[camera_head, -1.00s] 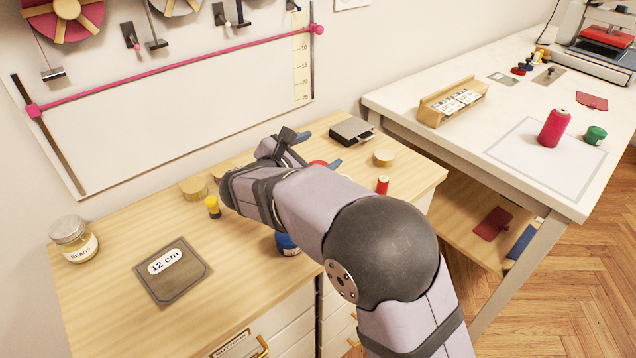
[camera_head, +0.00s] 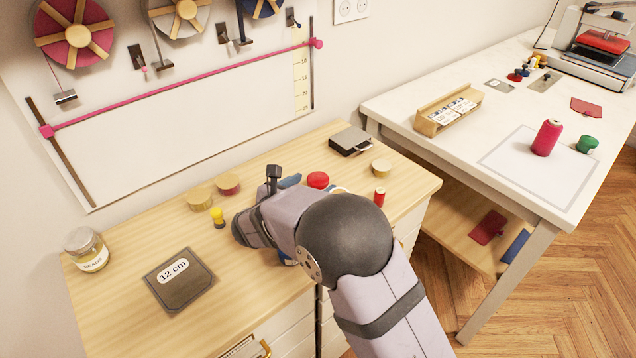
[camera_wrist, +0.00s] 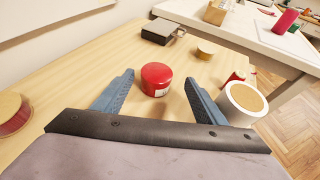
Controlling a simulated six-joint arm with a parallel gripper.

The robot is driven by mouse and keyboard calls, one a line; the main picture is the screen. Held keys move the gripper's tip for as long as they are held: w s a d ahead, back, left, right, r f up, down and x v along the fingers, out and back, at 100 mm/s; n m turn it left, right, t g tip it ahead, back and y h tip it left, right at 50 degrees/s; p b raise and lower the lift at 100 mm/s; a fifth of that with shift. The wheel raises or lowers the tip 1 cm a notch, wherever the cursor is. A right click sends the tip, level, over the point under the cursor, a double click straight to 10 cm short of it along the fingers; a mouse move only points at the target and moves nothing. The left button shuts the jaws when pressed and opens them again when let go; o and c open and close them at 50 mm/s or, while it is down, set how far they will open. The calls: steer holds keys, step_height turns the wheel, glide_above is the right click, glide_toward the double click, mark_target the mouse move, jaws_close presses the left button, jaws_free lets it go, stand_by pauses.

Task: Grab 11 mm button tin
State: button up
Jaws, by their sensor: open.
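A round red tin (camera_head: 318,180) stands on the wooden worktop (camera_head: 240,290), just beyond my gripper. In the wrist view the red tin (camera_wrist: 156,75) shows a small white label low on its side, too small to read. My gripper (camera_wrist: 159,78) is open and empty. Its two blue fingers point at the tin, one on each side, with a gap on both sides. In the head view only one blue finger (camera_head: 290,181) shows clearly; my arm hides the rest. I cannot tell which tin is marked 11 mm.
A white tin with a tan top (camera_wrist: 243,100) stands close outside the right finger.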

mark_target(316, 181)
steer(key=shift+a+p+x, duration=0.15)
steer(key=shift+p+x, duration=0.25)
steer(key=shift+x, duration=0.9)
steer(key=shift+a+p+x, duration=0.15)
steer(key=shift+p+x, duration=0.25)
steer(key=shift+x, duration=0.9)
steer(key=shift+w, duration=0.1)
steer(key=c, duration=1.2)
